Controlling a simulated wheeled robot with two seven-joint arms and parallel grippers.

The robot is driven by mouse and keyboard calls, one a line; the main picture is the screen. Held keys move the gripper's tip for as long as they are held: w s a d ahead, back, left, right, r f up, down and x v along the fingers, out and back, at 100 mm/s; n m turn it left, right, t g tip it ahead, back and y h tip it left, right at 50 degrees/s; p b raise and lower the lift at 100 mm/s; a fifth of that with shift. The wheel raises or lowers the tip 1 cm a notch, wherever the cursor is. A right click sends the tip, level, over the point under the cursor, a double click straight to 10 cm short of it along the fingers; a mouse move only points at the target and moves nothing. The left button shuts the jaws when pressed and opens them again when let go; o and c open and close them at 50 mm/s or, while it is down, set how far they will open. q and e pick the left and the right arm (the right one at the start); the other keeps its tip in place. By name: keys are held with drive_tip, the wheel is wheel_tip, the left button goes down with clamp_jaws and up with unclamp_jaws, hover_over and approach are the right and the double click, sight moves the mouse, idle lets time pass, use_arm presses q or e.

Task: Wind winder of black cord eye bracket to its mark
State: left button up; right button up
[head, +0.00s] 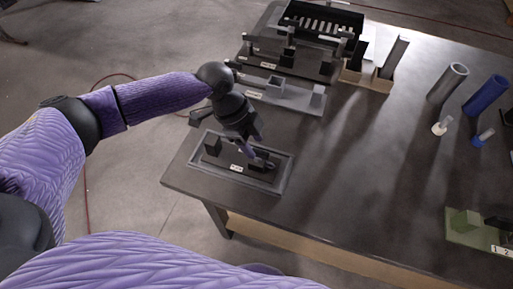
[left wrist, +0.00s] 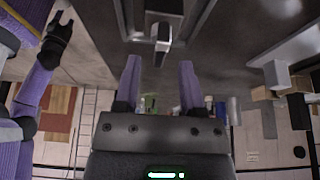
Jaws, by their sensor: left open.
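A grey-rimmed tray (head: 187,168) lies at the table's near left corner, with dark blocks and a white label inside. My left gripper (head: 249,151) points down over the right part of this tray, close to a small dark fitting (head: 262,165). In the left wrist view its two purple fingers (left wrist: 160,72) are spread with nothing between them. A pale grey lever-like piece (left wrist: 162,34) stands just beyond the fingertips, apparently the winder. Its mark and the cord cannot be made out. What seems to be my right gripper (left wrist: 62,32) shows at the left of that view, its jaws unclear.
Behind the tray stand a grey fixture (head: 284,96) and a black rack (head: 320,20). A wooden holder (head: 367,79), a grey tube (head: 447,83), a blue tube (head: 485,95) and a green block (head: 464,222) stand to the right. The table's middle is clear.

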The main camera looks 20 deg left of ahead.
sight(258, 155)
use_arm(q)
drive_tip(key=shift+x, duration=1.2)
clamp_jaws()
